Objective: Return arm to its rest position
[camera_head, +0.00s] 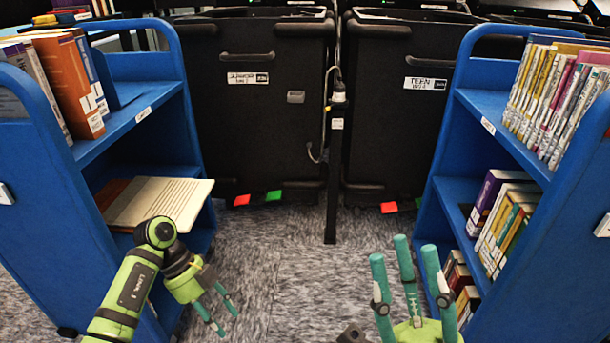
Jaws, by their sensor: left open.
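My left arm (130,285) comes in from the lower left, bent at a dark and green joint. My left gripper (225,318) is open and empty, its teal fingers pointing down to the right, over the carpet in front of the left cart. My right gripper (404,256) is at the bottom, right of centre. Its teal fingers point up and stand spread apart, with nothing between them. Most of the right arm is out of view.
A blue cart (180,110) at left holds upright books (75,80) and a flat stack (160,200) close above my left arm. Another blue cart (443,190) with books stands at right. Black bins (265,130) stand behind. Carpet (300,265) between the carts is clear.

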